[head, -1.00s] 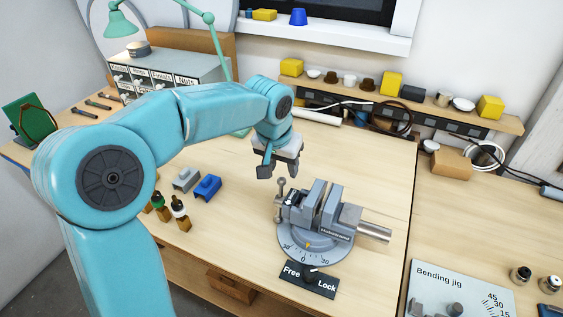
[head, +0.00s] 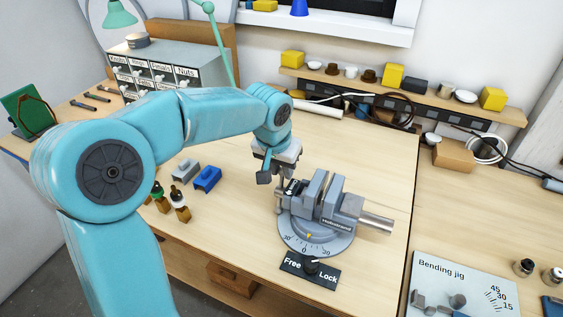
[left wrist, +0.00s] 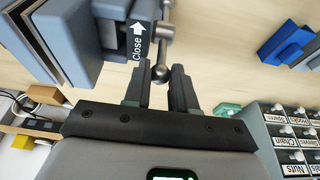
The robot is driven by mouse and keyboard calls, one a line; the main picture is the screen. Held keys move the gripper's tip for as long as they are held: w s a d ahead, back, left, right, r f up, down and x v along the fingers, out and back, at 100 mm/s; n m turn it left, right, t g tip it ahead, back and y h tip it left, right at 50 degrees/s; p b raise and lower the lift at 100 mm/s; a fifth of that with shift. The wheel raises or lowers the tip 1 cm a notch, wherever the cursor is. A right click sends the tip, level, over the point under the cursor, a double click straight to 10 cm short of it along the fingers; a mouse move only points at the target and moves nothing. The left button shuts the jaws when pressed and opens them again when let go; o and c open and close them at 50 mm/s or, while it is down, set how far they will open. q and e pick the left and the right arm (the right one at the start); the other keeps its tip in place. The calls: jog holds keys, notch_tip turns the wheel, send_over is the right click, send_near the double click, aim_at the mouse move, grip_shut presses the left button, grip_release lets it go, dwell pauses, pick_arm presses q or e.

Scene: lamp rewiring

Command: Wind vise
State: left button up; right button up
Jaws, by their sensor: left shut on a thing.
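The grey vise (head: 345,211) stands on a round base with a degree dial (head: 316,243) on the bench. Its jaws are apart, with a gap between them. My left gripper (head: 274,186) is at the left end of the vise, shut on the vise handle, which it mostly hides in the head view. In the left wrist view, the handle's ball end (left wrist: 159,73) shows between the two fingers (left wrist: 158,92). A "Close" label with an arrow (left wrist: 137,42) is on the vise beside the handle. My right gripper is not in view.
A Free/Lock plate (head: 309,270) lies in front of the vise. A blue block (head: 207,179), a grey block (head: 185,172) and small bottles (head: 179,207) stand to the left. The bending jig (head: 465,285) is at the lower right.

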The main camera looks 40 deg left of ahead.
pick_arm(q)
jog(key=shift+r, duration=0.2)
jog(key=shift+s+f, duration=0.1)
jog(key=shift+f, duration=0.15)
jog(key=shift+s+d+b, duration=0.15)
jog(key=shift+s+b, duration=0.15)
jog(key=s+d+f+b, duration=0.2)
jog(key=s+f+b, duration=0.2)
jog(key=s+b, duration=0.1)
jog(key=shift+s, duration=0.35)
jog(key=shift+s+d+f+b, duration=0.3)
jog(key=shift+f+b, duration=0.2)
jog(key=shift+b, duration=0.25)
jog(key=shift+o, duration=0.2)
jog(key=shift+f, duration=0.25)
jog(key=shift+b, duration=0.3)
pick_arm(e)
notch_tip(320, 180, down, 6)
pick_arm(q)
jog(key=shift+w+a+f, duration=0.1)
jog(key=shift+w+a, duration=0.05)
jog(key=shift+w, duration=0.15)
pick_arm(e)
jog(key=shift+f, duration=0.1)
